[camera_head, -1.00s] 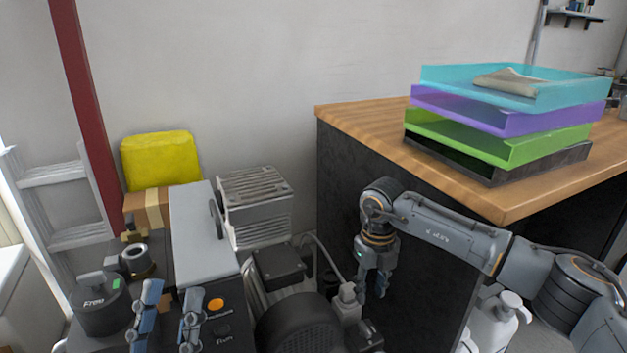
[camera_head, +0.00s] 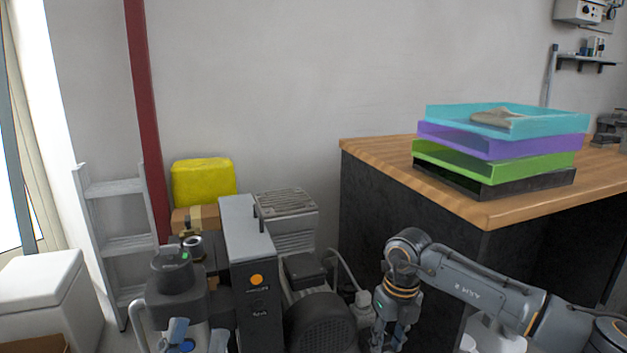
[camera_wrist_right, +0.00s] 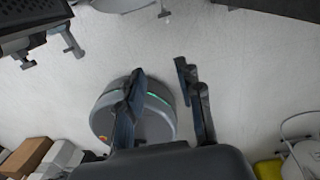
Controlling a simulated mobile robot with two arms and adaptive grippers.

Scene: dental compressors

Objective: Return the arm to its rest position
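My right arm (camera_head: 485,285) comes in from the right in the head view, in front of the desk's dark side. Its gripper (camera_head: 392,335) hangs fingers down beside the compressor. In the right wrist view the right gripper's fingers (camera_wrist_right: 163,105) stand apart with nothing between them, above the pale floor. My left gripper (camera_head: 198,337) shows at the bottom edge of the head view, in front of the dark equipment. Its two blue fingertips are apart, and no held object shows.
A wooden-topped desk (camera_head: 380,160) with stacked coloured trays (camera_head: 500,155) stands right. A compressor (camera_head: 320,325), a grey-black cabinet (camera_head: 250,240) and a yellow case (camera_head: 203,182) crowd the middle left. A ladder (camera_head: 120,243) leans by a red post (camera_head: 148,120). Brown boxes (camera_wrist_right: 30,153) lie on the wrist view's floor.

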